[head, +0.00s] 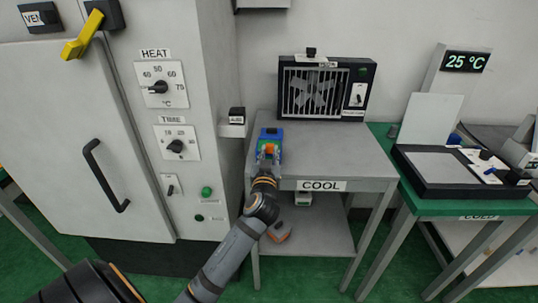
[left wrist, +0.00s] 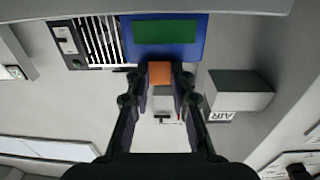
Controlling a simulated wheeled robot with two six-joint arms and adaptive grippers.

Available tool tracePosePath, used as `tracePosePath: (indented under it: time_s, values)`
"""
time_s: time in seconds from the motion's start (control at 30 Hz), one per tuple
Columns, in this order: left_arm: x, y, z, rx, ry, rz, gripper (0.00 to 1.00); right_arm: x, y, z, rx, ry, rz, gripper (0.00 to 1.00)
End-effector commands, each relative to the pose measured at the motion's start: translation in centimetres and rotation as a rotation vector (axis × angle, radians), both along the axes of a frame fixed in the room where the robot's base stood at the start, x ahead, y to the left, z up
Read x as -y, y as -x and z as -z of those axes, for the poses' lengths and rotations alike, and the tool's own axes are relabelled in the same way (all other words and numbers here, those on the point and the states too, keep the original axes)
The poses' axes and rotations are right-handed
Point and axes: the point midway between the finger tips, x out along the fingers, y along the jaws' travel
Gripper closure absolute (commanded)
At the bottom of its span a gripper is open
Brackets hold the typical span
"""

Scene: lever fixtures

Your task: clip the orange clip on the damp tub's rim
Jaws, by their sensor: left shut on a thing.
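My left gripper (head: 268,153) is over the left part of the grey COOL table and is shut on the orange clip (head: 269,148). In the left wrist view the orange clip (left wrist: 160,73) sits between the fingertips (left wrist: 160,84). A blue tub (head: 277,131) with a dark green patch is just beyond the clip in the head view. In the left wrist view the tub (left wrist: 126,40) is at the top, its lower edge against the clip in the picture. I cannot tell whether the clip touches the rim. No label on the tub is readable. My right gripper is not in view.
The table (head: 340,150) is bare to the right of the tub. A caged fan (head: 312,92) stands at its back. A large grey cabinet (head: 60,130) with dials is on the left. A small dark-topped box (head: 235,122) sits between. A green table (head: 470,206) is on the right.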

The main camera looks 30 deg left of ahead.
Motion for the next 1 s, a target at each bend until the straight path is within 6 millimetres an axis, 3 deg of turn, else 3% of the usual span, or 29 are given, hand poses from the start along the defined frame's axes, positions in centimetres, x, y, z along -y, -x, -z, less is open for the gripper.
tracePosePath:
  time_s: [0.03,0.23,0.27,0.43,0.67,0.7,0.8,1.0]
  values:
    - [-0.08,0.02,1.19,-0.018,0.009,-0.003,0.91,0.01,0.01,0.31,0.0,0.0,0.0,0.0]
    - [-0.11,0.04,1.5,-0.026,0.013,-0.004,0.91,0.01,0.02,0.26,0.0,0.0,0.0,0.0]
    - [-0.11,0.05,1.54,-0.026,0.013,-0.004,0.77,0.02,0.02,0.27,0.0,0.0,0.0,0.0]
    - [-0.12,0.08,1.64,-0.028,0.016,-0.005,0.54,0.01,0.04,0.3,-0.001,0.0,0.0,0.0]
    - [-0.12,0.08,1.67,-0.028,0.016,-0.005,0.52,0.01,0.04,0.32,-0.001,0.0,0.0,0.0]
    - [-0.12,0.08,1.67,-0.028,0.016,-0.005,0.58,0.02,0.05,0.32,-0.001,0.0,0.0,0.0]
    - [-0.12,0.08,1.68,-0.028,0.016,-0.005,0.45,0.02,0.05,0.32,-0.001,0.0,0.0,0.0]
    - [-0.12,0.08,1.68,-0.028,0.016,-0.005,0.35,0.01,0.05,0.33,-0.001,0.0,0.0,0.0]
